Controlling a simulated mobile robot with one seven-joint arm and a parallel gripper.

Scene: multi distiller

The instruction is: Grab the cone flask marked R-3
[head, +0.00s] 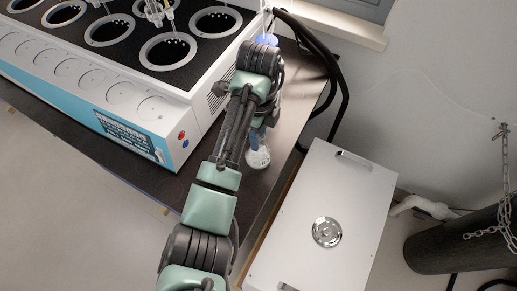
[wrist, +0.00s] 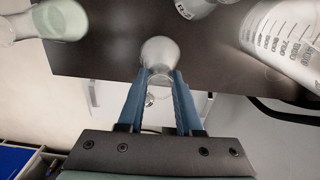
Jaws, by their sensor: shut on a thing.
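A clear glass cone flask (wrist: 160,50) sits between the two blue fingertips of my gripper (wrist: 162,76) in the wrist view. The fingers are closed on its narrow neck, and its wider body points away from me. In the head view the flask (head: 258,158) shows just below my gripper (head: 257,135), over the dark bench top near its right edge. No marking on this flask is readable, so I cannot tell if it says R-3.
In the wrist view, a pale green-tinted flask (wrist: 62,18) is at left and a large graduated vessel (wrist: 285,40) at right. Another glass piece (wrist: 194,8) is at the top edge. The distiller (head: 150,95) stands left; a white cabinet (head: 335,215) is at right.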

